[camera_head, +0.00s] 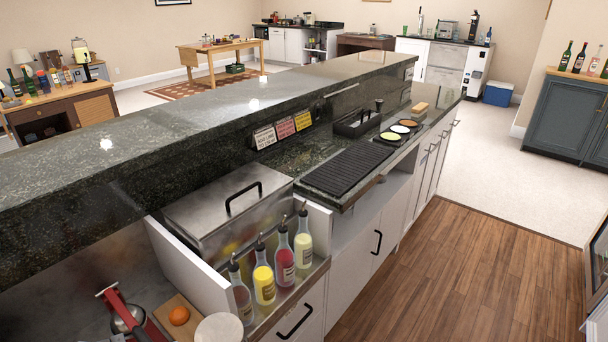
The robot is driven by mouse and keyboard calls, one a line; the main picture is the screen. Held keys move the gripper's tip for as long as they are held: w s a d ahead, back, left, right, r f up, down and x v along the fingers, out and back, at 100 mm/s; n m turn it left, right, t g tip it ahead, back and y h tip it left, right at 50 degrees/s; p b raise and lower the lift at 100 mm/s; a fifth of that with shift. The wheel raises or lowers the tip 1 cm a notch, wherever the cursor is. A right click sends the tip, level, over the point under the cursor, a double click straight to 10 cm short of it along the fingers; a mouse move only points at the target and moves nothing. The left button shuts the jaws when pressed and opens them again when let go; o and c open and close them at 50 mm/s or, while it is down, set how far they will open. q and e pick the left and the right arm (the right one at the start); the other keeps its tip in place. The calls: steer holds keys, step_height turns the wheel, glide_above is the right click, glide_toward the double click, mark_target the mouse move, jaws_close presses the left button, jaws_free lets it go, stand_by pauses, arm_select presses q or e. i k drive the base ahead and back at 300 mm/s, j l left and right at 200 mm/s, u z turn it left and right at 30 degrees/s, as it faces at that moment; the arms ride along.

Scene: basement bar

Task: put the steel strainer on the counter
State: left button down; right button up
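I cannot make out the steel strainer in this view. The dark stone counter (311,160) runs from the lower left toward the upper right, below a raised bar top (180,125) of the same stone. A black ribbed mat (346,171) lies on the lower counter. Neither of my grippers is in view.
A lidded steel bin (225,207) stands before the mat, beside a rack of several pour bottles (284,256). A red juicer (128,313) and an orange (179,316) sit at the lower left. A black caddy (357,124) stands farther along. The wooden floor (465,270) is clear.

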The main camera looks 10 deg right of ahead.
mark_target(313, 155)
steer(key=i+l, duration=0.2)
steer(key=l, duration=0.15)
steer(key=i+l+u, duration=0.1)
steer(key=l, duration=0.2)
steer(key=i+l, duration=0.2)
steer(key=l, duration=0.15)
steer(key=i+l+u, duration=0.1)
steer(key=l, duration=0.25)
steer(key=i+l, duration=0.25)
steer(key=l+u, duration=0.05)
steer(key=l, duration=0.05)
